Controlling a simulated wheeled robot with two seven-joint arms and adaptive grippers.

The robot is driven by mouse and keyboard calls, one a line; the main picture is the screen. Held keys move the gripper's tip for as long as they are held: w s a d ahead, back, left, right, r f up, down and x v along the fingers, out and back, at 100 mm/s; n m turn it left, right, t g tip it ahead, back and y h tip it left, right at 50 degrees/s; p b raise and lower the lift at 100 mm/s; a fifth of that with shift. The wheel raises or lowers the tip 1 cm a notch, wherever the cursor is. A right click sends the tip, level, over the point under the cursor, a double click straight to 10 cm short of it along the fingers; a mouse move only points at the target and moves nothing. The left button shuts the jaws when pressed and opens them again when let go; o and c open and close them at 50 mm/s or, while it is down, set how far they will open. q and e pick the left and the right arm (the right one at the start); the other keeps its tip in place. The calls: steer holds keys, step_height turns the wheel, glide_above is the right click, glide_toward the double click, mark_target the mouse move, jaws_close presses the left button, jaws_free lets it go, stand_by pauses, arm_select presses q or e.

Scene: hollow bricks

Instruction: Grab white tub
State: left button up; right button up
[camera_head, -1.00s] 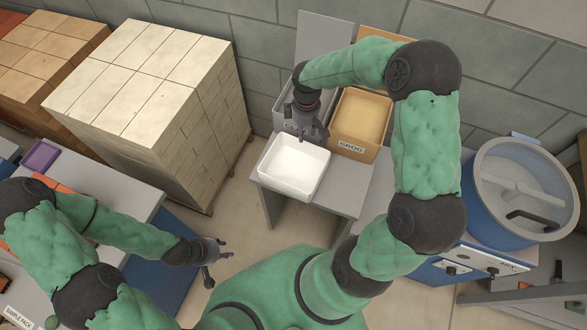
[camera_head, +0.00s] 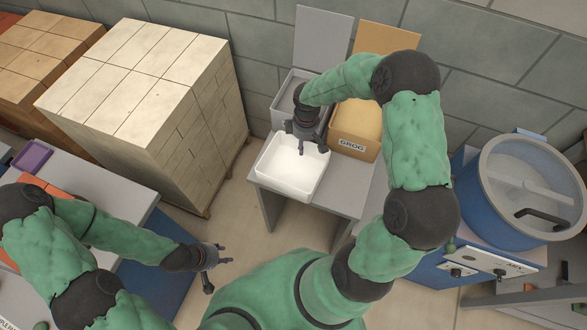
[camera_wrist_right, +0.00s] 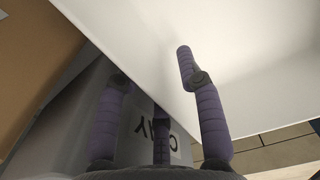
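The white tub (camera_head: 283,177) stands upright on a grey table, lit inside, in the head view. My right gripper (camera_head: 302,143) is over its back rim, pointing down. In the right wrist view the tub's pale wall (camera_wrist_right: 260,65) fills the upper right. There my right gripper (camera_wrist_right: 155,90) has its fingers spread around the rim: one in front of the white wall, the others on the far side, towards the grey bin. Contact with the wall cannot be told. My left gripper (camera_head: 220,268) is open and empty, low at the left, away from the tub.
Behind the tub stand a grey bin (camera_head: 283,104), marked CLAY in the wrist view, and a tan GROG bin (camera_head: 357,125), lids raised. A tall stack of pale bricks (camera_head: 150,90) is to the left. A blue round drum (camera_head: 490,200) stands right. Grey table (camera_head: 345,185) is bare right of the tub.

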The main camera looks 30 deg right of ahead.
jaws_close()
